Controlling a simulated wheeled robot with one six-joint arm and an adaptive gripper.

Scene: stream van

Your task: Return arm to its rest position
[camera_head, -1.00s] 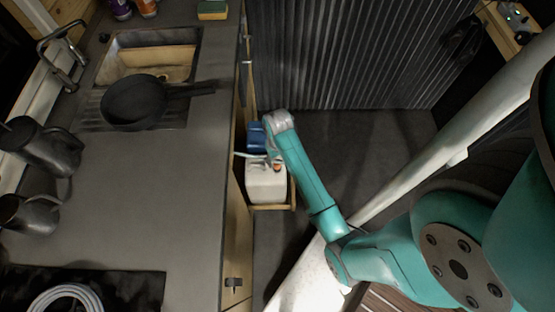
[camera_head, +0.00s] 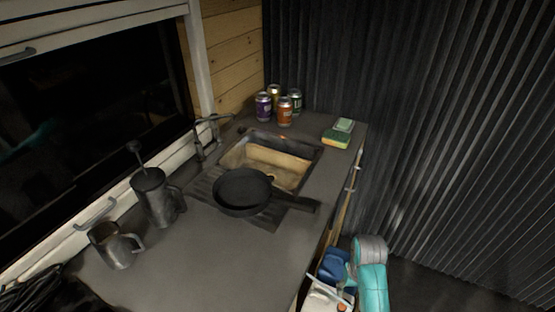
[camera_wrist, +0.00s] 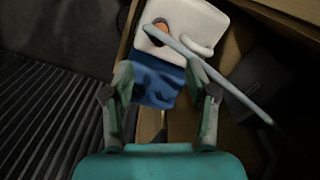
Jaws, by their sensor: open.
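My arm shows at the bottom right of the head view, its teal link and grey joint reaching down beside the counter's right end. My gripper (camera_wrist: 160,78) shows in the wrist view with its two fingers spread apart. Nothing is clamped between them. A blue object (camera_wrist: 157,82) lies beyond and between the fingers; whether they touch it I cannot tell. Past it is a white jug (camera_wrist: 190,22) with an orange cap, and a pale thin bar (camera_wrist: 215,72) crosses over it. In the head view the fingers are hidden.
The counter (camera_head: 225,255) holds a black pan (camera_head: 243,190) over the sink (camera_head: 295,160), several cans (camera_head: 285,111), sponges (camera_head: 337,138), a French press (camera_head: 157,198) and a metal mug (camera_head: 115,245). A wooden cabinet edge borders the jug. Open floor (camera_head: 425,285) lies right, before the corrugated wall (camera_head: 440,130).

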